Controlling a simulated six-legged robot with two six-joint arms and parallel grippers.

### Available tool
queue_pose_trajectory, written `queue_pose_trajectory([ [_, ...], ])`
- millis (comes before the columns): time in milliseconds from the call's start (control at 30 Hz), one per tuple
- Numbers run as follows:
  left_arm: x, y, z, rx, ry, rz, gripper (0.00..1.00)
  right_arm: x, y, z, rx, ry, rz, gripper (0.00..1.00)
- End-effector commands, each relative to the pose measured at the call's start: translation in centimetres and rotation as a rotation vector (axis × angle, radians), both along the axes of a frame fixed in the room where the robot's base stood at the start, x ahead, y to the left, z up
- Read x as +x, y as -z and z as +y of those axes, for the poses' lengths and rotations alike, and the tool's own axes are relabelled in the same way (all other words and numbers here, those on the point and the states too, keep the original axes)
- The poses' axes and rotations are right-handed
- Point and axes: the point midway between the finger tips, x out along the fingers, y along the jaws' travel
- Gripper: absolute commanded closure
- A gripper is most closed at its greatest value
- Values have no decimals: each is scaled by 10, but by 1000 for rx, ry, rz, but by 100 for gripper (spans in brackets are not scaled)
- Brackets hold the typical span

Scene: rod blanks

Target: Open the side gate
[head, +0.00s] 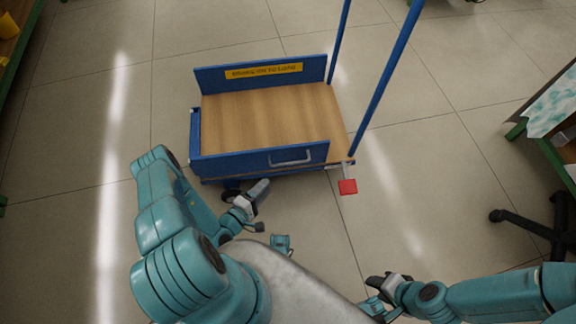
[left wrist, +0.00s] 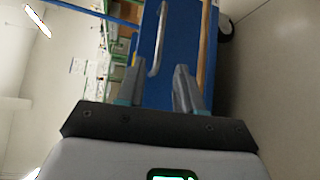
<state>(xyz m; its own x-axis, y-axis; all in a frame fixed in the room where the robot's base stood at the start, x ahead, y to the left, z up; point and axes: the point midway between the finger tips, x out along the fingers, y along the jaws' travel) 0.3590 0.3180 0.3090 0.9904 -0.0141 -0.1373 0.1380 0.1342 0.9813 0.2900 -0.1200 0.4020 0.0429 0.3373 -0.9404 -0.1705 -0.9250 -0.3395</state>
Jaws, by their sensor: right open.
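A cart with a wooden deck (head: 265,115) has a blue side gate (head: 225,163) standing upright along its near edge. A pale bar handle (head: 290,161) sits on the gate's outer face, right of its middle. My left gripper (head: 259,207) is open and empty, in front of the gate and left of the handle. In the left wrist view, the blue gate (left wrist: 180,45) and handle (left wrist: 160,38) show beyond the spread fingers (left wrist: 157,76), apart from them. My right gripper (head: 378,284) is open and empty, well in front of the cart at lower right.
A red pedal (head: 348,187) sticks out at the cart's near right corner. Blue uprights (head: 388,78) rise on its right side. A black chair base (head: 540,228) and a green-framed table (head: 548,150) stand at right. Tiled floor around the cart is mostly clear.

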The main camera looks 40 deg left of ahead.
Motion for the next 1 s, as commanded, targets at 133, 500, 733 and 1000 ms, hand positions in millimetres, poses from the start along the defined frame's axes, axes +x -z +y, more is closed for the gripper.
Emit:
queue_pose_trajectory([
  [133, 38, 8, -3, 3, 10, -3, 64, 0, 14, 0, 0, 0, 0, 57],
  [500, 115, 18, -4, 0, 7, -3, 64, 3, 35, -3, -2, 11, -4, 57],
  [733, 134, 19, -4, -3, 6, -1, 64, 4, 39, -4, -2, 17, -6, 57],
  [1000, 135, 18, -4, -3, 5, 0, 64, 4, 38, -4, -4, 18, -7, 57],
])
